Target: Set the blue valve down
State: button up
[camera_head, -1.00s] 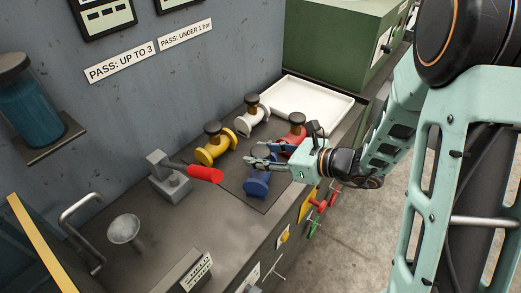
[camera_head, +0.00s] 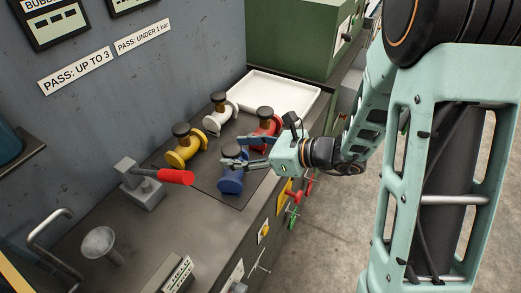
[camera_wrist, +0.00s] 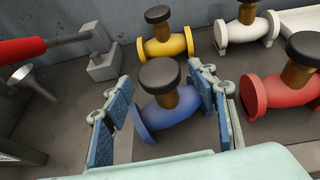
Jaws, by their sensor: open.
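The blue valve (camera_head: 231,182) has a blue flanged body, a brass neck and a dark round cap. It rests on the dark mat at the front of the bench, nearest the edge. In the wrist view the blue valve (camera_wrist: 172,112) stands upright between my fingers. My gripper (camera_head: 226,156) reaches in from the right at the height of its neck and cap. In the wrist view my gripper (camera_wrist: 160,105) is open, with a finger on each side of the valve. The left finger is clear of it; the right one is close to the flange, and contact is unclear.
A yellow valve (camera_head: 184,151), a white valve (camera_head: 218,118) and a red valve (camera_head: 264,130) stand close by on the mat. A white tray (camera_head: 284,86) lies behind. A red-handled fixture (camera_head: 142,190) and a funnel (camera_head: 98,243) are left. Bare bench lies in front of the fixture.

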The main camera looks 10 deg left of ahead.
jog(key=v, duration=0.9)
jog(key=shift+d, duration=0.25)
jog(key=shift+s+r, duration=0.1)
